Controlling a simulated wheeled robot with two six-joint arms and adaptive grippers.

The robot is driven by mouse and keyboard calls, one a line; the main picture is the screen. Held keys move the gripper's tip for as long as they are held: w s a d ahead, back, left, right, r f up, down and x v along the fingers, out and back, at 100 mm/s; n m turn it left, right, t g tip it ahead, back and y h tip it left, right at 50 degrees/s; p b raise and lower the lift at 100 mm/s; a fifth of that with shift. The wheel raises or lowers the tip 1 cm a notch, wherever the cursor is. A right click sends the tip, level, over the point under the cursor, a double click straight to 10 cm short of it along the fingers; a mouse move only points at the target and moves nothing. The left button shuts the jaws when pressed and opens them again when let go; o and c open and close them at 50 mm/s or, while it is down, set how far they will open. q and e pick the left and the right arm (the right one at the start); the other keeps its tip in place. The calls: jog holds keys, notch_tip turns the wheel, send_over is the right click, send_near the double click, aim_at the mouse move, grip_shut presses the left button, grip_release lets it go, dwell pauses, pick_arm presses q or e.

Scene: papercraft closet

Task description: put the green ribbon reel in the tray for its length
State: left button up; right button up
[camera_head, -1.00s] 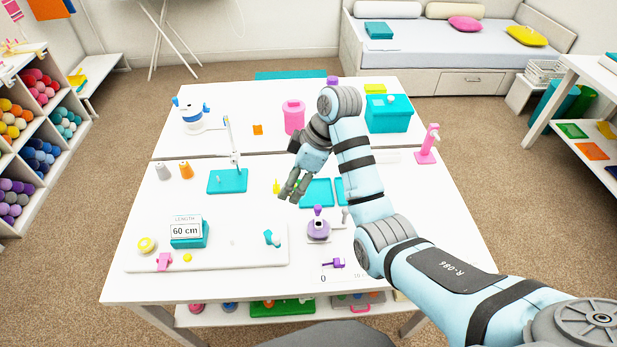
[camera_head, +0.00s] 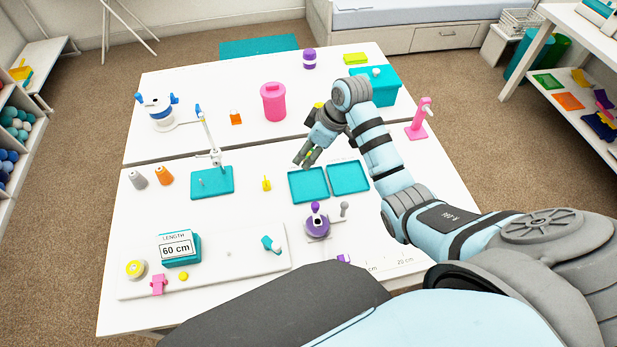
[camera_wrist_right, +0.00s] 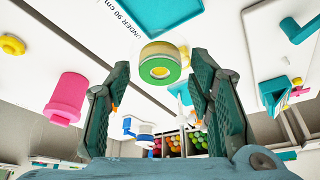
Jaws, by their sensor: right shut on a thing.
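My right gripper (camera_head: 307,158) is shut on the green ribbon reel (camera_wrist_right: 160,69), a green ring with a yellow centre that shows between the fingertips in the right wrist view. In the head view only a bit of green shows between the fingers. The gripper appears above the back edge of the left teal tray (camera_head: 297,197). The right teal tray (camera_head: 348,178) lies beside it; both look empty. A teal tray corner (camera_wrist_right: 150,22) and a label "UNDER 90 cm" show in the wrist view. The length display (camera_head: 178,248) reads 60 cm. My left gripper is out of view.
A purple device (camera_head: 317,226) stands in front of the trays. A teal box (camera_head: 374,88) and pink canister (camera_head: 273,103) stand behind. A teal stand (camera_head: 212,183) and small yellow piece (camera_head: 266,184) are to the left, and a pink stand (camera_head: 419,123) to the right.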

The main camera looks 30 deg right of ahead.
jog(key=b, duration=0.1)
send_over(304, 184)
jog(key=d, duration=0.1)
jog(key=f, duration=0.8)
jog(key=shift+s+f, duration=0.35)
jog(key=shift+s, duration=0.05)
jog(key=f+b, duration=0.1)
jog(key=f, duration=0.3)
jog(key=shift+s+f, duration=0.2)
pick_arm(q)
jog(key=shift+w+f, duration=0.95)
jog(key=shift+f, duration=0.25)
pick_arm(e)
jog(key=shift+w, duration=0.1)
jog(key=o, duration=0.3)
jog(key=shift+f, duration=0.1)
jog(key=o, duration=0.5)
